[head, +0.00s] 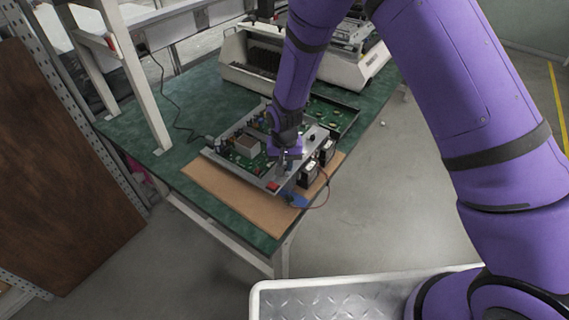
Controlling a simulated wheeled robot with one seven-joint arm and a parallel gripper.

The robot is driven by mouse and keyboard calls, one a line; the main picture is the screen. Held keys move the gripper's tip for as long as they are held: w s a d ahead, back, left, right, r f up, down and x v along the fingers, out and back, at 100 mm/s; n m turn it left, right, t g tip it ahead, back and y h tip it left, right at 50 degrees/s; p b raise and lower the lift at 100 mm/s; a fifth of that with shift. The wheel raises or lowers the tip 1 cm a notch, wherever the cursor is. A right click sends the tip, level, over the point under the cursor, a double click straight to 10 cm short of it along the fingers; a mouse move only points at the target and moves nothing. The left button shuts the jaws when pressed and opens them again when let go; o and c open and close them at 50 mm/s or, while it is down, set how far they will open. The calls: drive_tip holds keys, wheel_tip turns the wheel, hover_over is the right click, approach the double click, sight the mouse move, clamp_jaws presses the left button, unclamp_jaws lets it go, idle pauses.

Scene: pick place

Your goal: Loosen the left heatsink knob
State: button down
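An open electronics unit (238,172) with a green circuit board and a pale metal frame lies on a brown mat (225,196) on the workbench. My gripper (287,160) points down at the front right part of this unit, close over its metal edge. The gripper's fingertips are small and dark here, so I cannot tell whether they are open or shut or touching anything. I cannot make out the left heatsink knob; it is either too small to see or hidden by my gripper and arm.
Two dark blocks (309,175) stand at the unit's right side, with a red cable (326,190) beside them. A second green board (338,112) lies behind. A long cream housing (238,75) stands at the back.

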drive_tip(key=n, duration=1.2)
drive_tip(key=shift+n, duration=0.4)
drive_tip(key=n, duration=1.2)
drive_tip(key=c, duration=1.1)
unclamp_jaws()
drive_tip(key=shift+o, duration=0.2)
wheel_tip(320, 180, up, 11)
drive_tip(key=shift+f, duration=0.15)
